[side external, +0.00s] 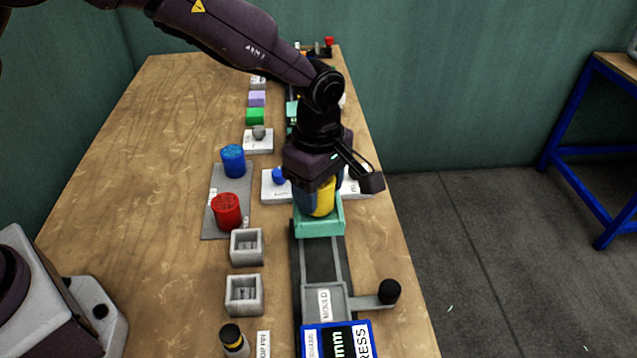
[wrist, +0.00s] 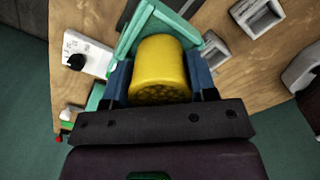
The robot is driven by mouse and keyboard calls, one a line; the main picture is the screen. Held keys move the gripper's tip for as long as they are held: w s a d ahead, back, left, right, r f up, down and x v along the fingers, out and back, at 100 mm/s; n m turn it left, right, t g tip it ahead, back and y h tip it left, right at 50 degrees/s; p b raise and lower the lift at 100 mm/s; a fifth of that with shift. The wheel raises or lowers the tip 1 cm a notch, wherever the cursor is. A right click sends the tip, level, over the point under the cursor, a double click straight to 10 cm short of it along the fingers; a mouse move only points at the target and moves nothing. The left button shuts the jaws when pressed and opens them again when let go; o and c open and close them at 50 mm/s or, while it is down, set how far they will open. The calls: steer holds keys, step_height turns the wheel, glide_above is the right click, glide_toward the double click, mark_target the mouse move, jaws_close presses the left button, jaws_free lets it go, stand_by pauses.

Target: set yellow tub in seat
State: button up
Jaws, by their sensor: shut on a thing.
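The yellow tub (side external: 322,199) is a short cylinder; its round yellow side and speckled end also show in the wrist view (wrist: 160,68). My gripper (side external: 318,190) is shut on it, with a blue finger pad on each side (wrist: 159,84).
A blue cylinder (side external: 233,160) and a red cylinder (side external: 227,211) stand on a grey mat (side external: 213,231) to the left. Two grey square holders (side external: 246,247) sit nearer. A black-knobbed lever (side external: 389,291) sticks out right of the rail (side external: 321,262). Bare wood lies at left.

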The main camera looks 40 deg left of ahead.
steer(key=shift+f, duration=0.45)
steer(key=o, duration=1)
